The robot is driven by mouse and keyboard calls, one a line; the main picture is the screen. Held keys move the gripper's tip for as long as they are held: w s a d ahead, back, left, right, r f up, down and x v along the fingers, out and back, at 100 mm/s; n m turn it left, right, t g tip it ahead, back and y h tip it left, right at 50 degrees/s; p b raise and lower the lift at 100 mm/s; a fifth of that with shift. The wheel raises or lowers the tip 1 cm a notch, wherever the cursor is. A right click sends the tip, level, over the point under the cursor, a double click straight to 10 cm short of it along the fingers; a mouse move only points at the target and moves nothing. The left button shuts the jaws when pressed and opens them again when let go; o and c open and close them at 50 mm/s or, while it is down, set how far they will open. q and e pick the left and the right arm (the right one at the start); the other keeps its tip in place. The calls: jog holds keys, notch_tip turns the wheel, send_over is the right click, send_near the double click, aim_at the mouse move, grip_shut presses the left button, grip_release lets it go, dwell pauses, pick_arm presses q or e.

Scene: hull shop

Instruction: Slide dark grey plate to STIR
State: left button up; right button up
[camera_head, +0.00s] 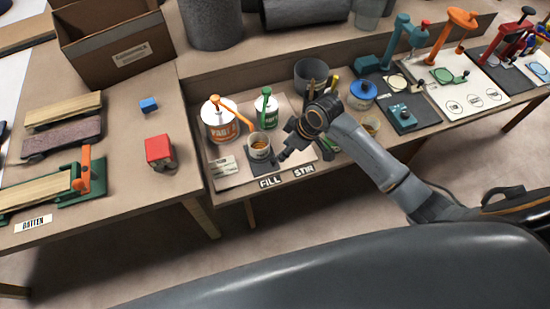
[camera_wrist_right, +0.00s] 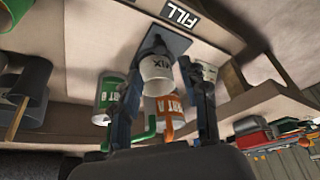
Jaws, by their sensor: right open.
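The dark grey plate (camera_head: 263,167) lies at the front of the mixing board, behind the FILL label (camera_head: 270,182). A pale mixing cup (camera_head: 259,147) with brown contents stands on it. The STIR label (camera_head: 304,170) is just to the right. My right gripper (camera_head: 281,156) is low over the board, right of the cup. In the right wrist view, my right gripper (camera_wrist_right: 161,66) is open, with a finger on either side of the cup (camera_wrist_right: 157,76) in the picture; contact cannot be told. The plate (camera_wrist_right: 160,38) and the FILL label (camera_wrist_right: 183,15) show beyond. My left gripper is out of view.
An orange-labelled can (camera_head: 219,121) and a green-labelled can (camera_head: 267,108) with pumps stand behind the cup. A dark pot (camera_head: 311,75) and a blue-lidded jar (camera_head: 362,94) stand behind my right arm. A red block (camera_head: 159,150) lies on the left table.

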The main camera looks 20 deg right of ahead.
aim_at(274, 160)
jog(key=x, duration=0.8)
jog(key=shift+w+a+f+b, duration=0.1)
jog(key=shift+w+f+b, duration=0.1)
jog(key=shift+f+b, duration=0.15)
grip_shut()
